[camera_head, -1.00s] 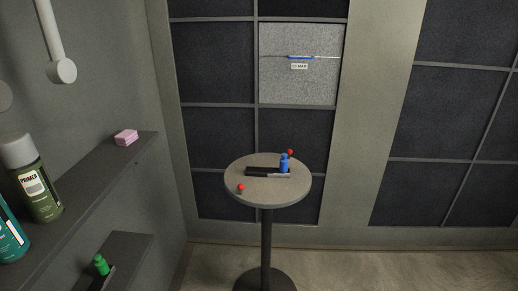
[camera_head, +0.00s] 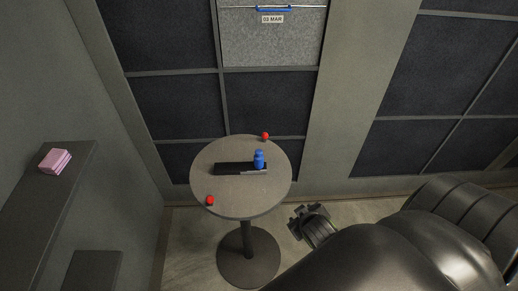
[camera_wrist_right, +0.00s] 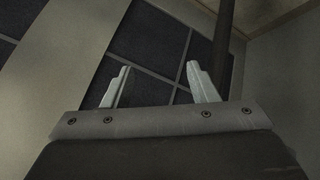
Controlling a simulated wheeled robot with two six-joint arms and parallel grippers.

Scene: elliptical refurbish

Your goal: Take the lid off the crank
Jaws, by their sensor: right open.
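The crank (camera_head: 229,168) looks like a flat black bar with a grey end, lying on a small round table (camera_head: 232,205). A blue upright piece (camera_head: 259,160) stands at its right end; I cannot tell which part is the lid. My right gripper (camera_head: 302,218) is to the right of the table, apart from it and from the crank. In the right wrist view its two pale fingers (camera_wrist_right: 158,84) are spread with nothing between them. My left gripper is not in view.
Red knobs sit at the table's front left (camera_head: 210,200) and back right (camera_head: 265,136). A shelf with a pink block (camera_head: 55,161) is at the left. A dark panelled wall (camera_head: 178,105) stands behind the table. Floor is clear around the table's base.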

